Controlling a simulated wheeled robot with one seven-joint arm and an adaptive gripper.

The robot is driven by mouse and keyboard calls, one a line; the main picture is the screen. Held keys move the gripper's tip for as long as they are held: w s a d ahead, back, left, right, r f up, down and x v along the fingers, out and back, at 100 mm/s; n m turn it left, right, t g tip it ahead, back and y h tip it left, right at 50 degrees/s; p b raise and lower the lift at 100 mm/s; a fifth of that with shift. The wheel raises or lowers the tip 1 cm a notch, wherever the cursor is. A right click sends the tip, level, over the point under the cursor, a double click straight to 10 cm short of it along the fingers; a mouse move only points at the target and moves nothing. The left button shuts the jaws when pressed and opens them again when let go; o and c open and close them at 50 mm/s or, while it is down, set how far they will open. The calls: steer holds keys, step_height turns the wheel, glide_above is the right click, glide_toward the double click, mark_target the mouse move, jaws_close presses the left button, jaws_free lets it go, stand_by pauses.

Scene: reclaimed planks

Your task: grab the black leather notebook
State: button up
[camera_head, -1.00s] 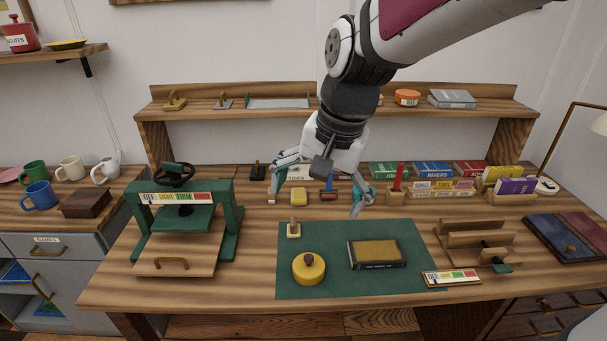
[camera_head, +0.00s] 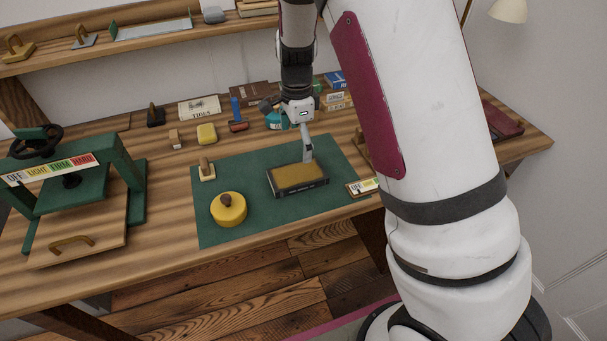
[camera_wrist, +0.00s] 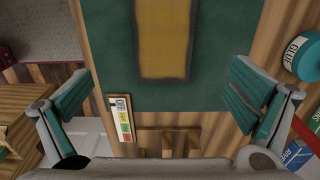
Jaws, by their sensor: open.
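A flat rectangular block with a black border and a mustard top (camera_head: 297,179) lies on the green mat (camera_head: 232,165). It is the only black book-like thing I make out; I cannot tell if it is the notebook. It also shows in the wrist view (camera_wrist: 163,38), at the top centre. My gripper (camera_head: 290,140) is open and empty, above the mat's back right part near the block's far edge. In the wrist view its spread teal fingers (camera_wrist: 163,92) stand at left and right, with the block ahead between them.
A yellow round pot (camera_head: 229,210) and a small wooden stamp (camera_head: 206,170) are left of the block. A colour-scale plate (camera_head: 362,186) lies at its right. A green press (camera_head: 75,185) stands far left. A glue tub (camera_wrist: 303,55) is near the right finger.

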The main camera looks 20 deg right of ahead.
glide_above(297, 174)
steer(key=f, duration=0.6)
steer(key=shift+s+d+f, duration=0.15)
steer(key=shift+s+f, duration=0.05)
steer(key=shift+f, duration=0.15)
steer(key=f, duration=0.5)
steer(key=shift+w, duration=0.3)
steer(key=shift+r, duration=0.1)
steer(key=c, duration=1.4)
